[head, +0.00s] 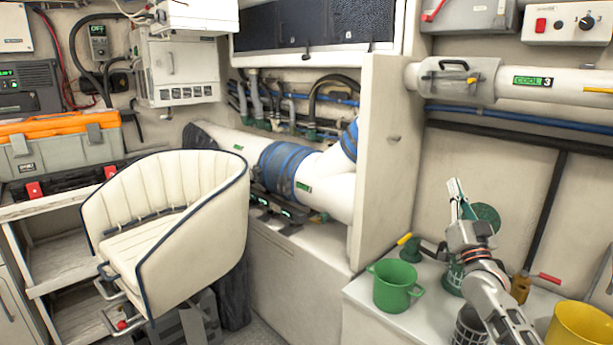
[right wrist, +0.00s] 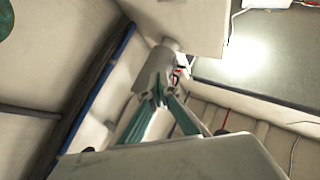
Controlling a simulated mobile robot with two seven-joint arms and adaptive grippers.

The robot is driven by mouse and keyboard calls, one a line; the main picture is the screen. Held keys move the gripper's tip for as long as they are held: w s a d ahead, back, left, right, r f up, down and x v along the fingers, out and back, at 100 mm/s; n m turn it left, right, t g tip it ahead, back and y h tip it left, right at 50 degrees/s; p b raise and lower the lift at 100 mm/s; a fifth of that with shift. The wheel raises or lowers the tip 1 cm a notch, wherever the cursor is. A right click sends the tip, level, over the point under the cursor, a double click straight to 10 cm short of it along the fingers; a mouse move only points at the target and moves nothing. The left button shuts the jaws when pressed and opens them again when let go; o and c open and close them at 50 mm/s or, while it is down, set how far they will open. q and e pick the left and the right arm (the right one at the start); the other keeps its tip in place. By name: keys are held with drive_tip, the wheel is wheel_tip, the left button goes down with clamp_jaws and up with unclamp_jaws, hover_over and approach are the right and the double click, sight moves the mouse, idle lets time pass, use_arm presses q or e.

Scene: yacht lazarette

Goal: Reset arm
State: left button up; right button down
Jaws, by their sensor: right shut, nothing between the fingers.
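My right arm (head: 490,290) comes up from the bottom right in the head view, over the counter at the right. Its gripper (head: 455,187) points upward, with thin pale-green fingers close together and nothing between them. In the right wrist view the green fingers of this gripper (right wrist: 160,97) converge to a shut tip. A pale wall-mounted pipe shape (right wrist: 155,70) shows behind the fingertips, and I cannot tell how far off it is. My left gripper is not in view.
A green bucket (head: 394,287) stands on the counter left of my right arm, and a yellow bucket (head: 578,328) stands right of it. A white pipe labelled COOL 3 (head: 570,87) runs along the wall above. A cream seat (head: 170,220) stands at the left.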

drive_tip(key=w+d+f+n+g, duration=0.15)
drive_tip(key=f+n+g, duration=0.25)
drive_tip(key=f, duration=0.4)
drive_tip(key=w+f+n+g, duration=0.25)
drive_tip(key=f+n, duration=0.25)
drive_tip(key=f, duration=0.3)
drive_tip(key=s+a+f+g+y, duration=0.1)
drive_tip(key=s+a+f, duration=0.35)
drive_tip(key=f, duration=0.25)
drive_tip(key=s+a+f+g+y, duration=0.1)
drive_tip(key=s+a+f+g, duration=0.1)
drive_tip(key=s+a+f, duration=0.4)
drive_tip(key=s+a+f+g+y, duration=0.1)
drive_tip(key=s+a+f, duration=0.2)
drive_tip(key=s+f, duration=0.45)
drive_tip(key=s+a+f+g, duration=0.1)
drive_tip(key=s+a+f, duration=0.2)
drive_tip(key=s+f, duration=0.45)
drive_tip(key=s+a+f+g, duration=0.1)
drive_tip(key=s+a, duration=0.3)
drive_tip(key=s, duration=0.7)
drive_tip(key=s+a+f+g+y, duration=0.1)
drive_tip(key=s+a+f, duration=0.3)
drive_tip(key=s, duration=0.7)
drive_tip(key=shift+s+f+g, duration=0.25)
drive_tip(key=shift+s+g, duration=0.05)
drive_tip(key=shift+g, duration=0.05)
drive_tip(key=shift+w, duration=0.1)
